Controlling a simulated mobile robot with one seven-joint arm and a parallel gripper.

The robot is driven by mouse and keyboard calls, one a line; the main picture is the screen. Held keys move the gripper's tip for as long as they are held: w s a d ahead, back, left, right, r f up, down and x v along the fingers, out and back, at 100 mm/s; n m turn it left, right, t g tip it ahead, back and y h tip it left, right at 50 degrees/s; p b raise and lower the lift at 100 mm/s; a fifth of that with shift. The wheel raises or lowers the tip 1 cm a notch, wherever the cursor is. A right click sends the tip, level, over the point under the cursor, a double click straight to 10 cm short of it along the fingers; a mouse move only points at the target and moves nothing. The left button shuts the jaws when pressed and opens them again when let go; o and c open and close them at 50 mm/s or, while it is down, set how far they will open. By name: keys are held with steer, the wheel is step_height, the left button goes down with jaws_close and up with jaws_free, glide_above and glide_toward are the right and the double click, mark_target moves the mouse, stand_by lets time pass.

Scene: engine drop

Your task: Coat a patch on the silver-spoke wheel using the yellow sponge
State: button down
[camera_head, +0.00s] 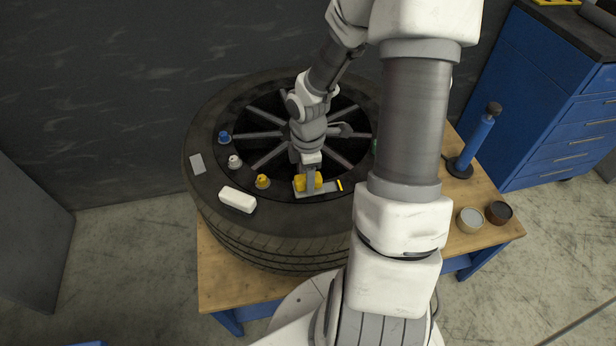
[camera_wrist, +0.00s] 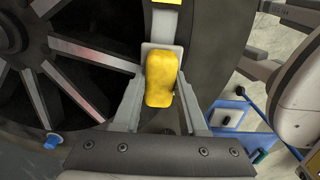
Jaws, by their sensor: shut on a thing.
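The silver-spoke wheel (camera_head: 215,204) lies flat on a wooden-topped table, its dark tire around several silver spokes; the tire and spokes also show in the wrist view (camera_wrist: 88,50). My gripper (camera_head: 309,182) is over the near side of the wheel, where the rim meets the tire. It is shut on the yellow sponge (camera_wrist: 162,78), which sits between both fingers in the wrist view. A grey patch (camera_head: 327,188) with a yellow mark lies on the wheel at the sponge. The sponge overlaps the patch in view; I cannot tell whether they touch.
On the tire lie a white block (camera_head: 237,199) and a grey patch (camera_head: 198,164). Blue (camera_head: 224,137), white (camera_head: 234,161) and yellow (camera_head: 262,181) caps stand near the rim. Two tins (camera_head: 470,220) and a blue upright tool (camera_head: 474,145) stand on the table (camera_head: 245,287) at right.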

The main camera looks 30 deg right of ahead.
mark_target(322, 179)
steer(key=shift+f+b, duration=0.45)
steer(key=shift+f, duration=0.15)
stand_by(0.3)
steer(key=shift+s+d+r+p, duration=0.2)
steer(key=shift+d+p, duration=0.4)
steer(key=shift+d, duration=0.05)
steer(key=shift+s+d+f+p, duration=0.15)
steer(key=shift+d+p, duration=0.1)
steer(key=shift+d, duration=0.3)
steer(key=shift+s+d+r+p, duration=0.1)
steer(key=shift+s+d+p, duration=0.1)
steer(key=shift+d, duration=0.3)
steer(key=shift+w+f, duration=0.1)
